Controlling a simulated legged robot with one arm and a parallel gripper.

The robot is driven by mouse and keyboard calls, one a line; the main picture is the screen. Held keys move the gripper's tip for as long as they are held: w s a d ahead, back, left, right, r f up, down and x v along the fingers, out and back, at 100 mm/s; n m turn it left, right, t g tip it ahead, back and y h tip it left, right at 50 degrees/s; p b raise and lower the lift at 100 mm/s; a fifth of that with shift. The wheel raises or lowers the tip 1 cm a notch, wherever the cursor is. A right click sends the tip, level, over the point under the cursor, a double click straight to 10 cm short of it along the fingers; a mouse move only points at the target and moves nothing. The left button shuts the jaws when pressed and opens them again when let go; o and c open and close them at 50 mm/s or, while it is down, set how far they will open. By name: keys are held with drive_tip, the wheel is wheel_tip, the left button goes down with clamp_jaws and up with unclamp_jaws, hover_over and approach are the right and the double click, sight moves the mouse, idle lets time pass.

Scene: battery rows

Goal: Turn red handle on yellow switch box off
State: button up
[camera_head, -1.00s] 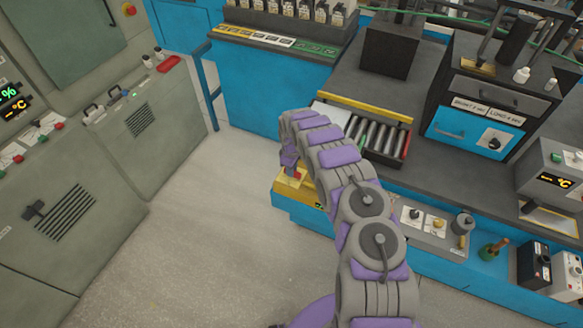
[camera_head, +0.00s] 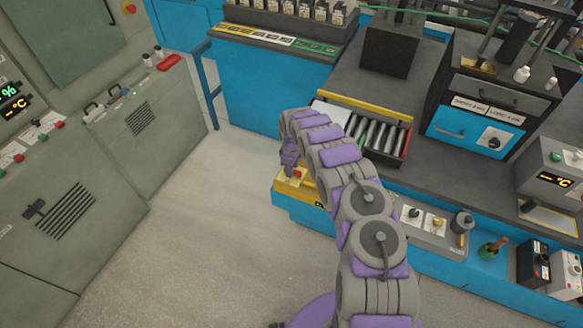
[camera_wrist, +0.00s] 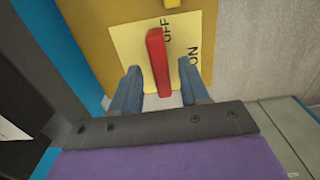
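The yellow switch box (camera_head: 290,188) sits at the left end of the blue bench, low and partly hidden behind my arm. It also shows in the wrist view (camera_wrist: 95,22). Its red handle (camera_wrist: 158,60) stands nearly upright in that view, over a pale yellow label with "OFF" along its upper right and "ON" further right. A bit of the red handle shows in the head view (camera_head: 297,174). My gripper (camera_wrist: 160,82) is open, with one finger on each side of the handle's lower part and visible gaps between. In the head view the fingers are mostly hidden.
A tray of metal cylinders (camera_head: 378,137) lies on the bench right of my arm. A control panel (camera_head: 425,222) is right of the arm. Grey cabinets (camera_head: 60,215) line the left side. The floor (camera_head: 185,235) between is clear.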

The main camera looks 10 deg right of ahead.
wheel_tip(320, 180, up, 17)
drive_tip(key=p, duration=0.1)
drive_tip(key=shift+r, duration=0.15)
idle(0.4)
idle(0.5)
drive_tip(key=s+d+r+m+h+b, duration=0.1)
drive_tip(key=s+d+r+m, duration=0.15)
drive_tip(key=s+r, duration=0.7)
drive_tip(key=s+d+r+m+b, duration=0.1)
drive_tip(key=s+r+m, duration=0.3)
drive_tip(key=s+r, duration=0.6)
drive_tip(key=s+a+m+g+b, duration=0.1)
drive_tip(key=s+a+m, duration=0.1)
drive_tip(key=s, duration=1.4)
drive_tip(key=s+a+m+y+b, duration=0.1)
drive_tip(key=s+m+b, duration=0.1)
drive_tip(key=s, duration=1.5)
drive_tip(key=shift+s+a+f+g, duration=0.3)
drive_tip(key=shift+a+f+g, duration=0.05)
drive_tip(key=shift+a+g, duration=0.05)
